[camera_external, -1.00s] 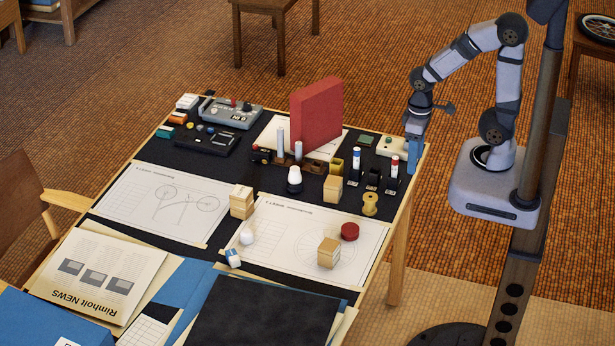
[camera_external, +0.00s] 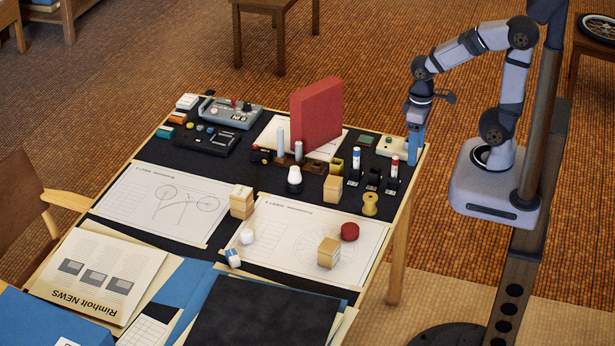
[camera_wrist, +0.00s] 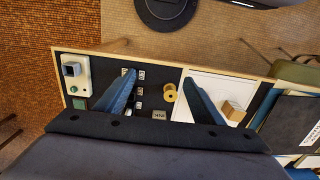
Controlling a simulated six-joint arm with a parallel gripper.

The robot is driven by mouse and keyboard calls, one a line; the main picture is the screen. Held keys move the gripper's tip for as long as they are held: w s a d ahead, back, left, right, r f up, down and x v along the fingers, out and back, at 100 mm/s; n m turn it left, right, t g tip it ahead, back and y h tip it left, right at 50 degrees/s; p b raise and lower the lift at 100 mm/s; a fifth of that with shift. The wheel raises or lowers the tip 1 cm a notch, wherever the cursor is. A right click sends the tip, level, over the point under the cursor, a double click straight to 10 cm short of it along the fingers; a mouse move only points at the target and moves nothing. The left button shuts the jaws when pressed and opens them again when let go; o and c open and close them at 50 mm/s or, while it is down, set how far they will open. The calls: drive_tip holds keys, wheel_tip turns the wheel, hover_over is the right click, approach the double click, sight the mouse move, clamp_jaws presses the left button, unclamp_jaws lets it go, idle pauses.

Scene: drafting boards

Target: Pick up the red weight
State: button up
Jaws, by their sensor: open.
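The red weight (camera_external: 350,231) is a short round red disc lying flat on the right drawing sheet in the external view. It sits just behind a wooden cube (camera_external: 329,252). My gripper (camera_external: 414,158) is at the table's right edge in the external view, up and to the right of the weight and clear of it. Its two blue fingers are apart and empty in the wrist view (camera_wrist: 159,78). I cannot see the red weight in the wrist view; the right finger covers part of the sheet there.
A yellow spool (camera_external: 370,204) stands between my gripper and the weight. Behind it are dark holders with upright markers (camera_external: 393,175). A tall red block (camera_external: 316,115) stands farther back. More wooden blocks (camera_external: 241,202) and a white bulb-shaped piece (camera_external: 294,181) stand left of the weight.

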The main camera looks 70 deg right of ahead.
drive_tip(key=w+a+n+t+h+b, duration=0.2)
drive_tip(key=w+a+n+h+b, duration=0.25)
drive_tip(key=n, duration=0.55)
drive_tip(key=w+a+n+t+h+b, duration=0.2)
drive_tip(key=w+a+n+h+b, duration=0.15)
drive_tip(key=a+n+h, duration=0.45)
drive_tip(key=s+a+r+n+t+y+b, duration=0.1)
drive_tip(key=s+a+n+t+b, duration=0.15)
drive_tip(key=a+n+t, duration=0.8)
drive_tip(key=m+g, duration=0.2)
drive_tip(key=g, duration=0.1)
approach(352, 230)
drive_tip(key=shift+n+x, duration=0.25)
drive_tip(key=shift+x, duration=0.7)
drive_tip(key=shift+p+x, duration=1)
drive_tip(key=shift+x, duration=2.05)
drive_tip(key=shift+w+d+f, duration=0.1)
drive_tip(key=shift+w+d, duration=0.3)
drive_tip(key=shift+d, duration=0.1)
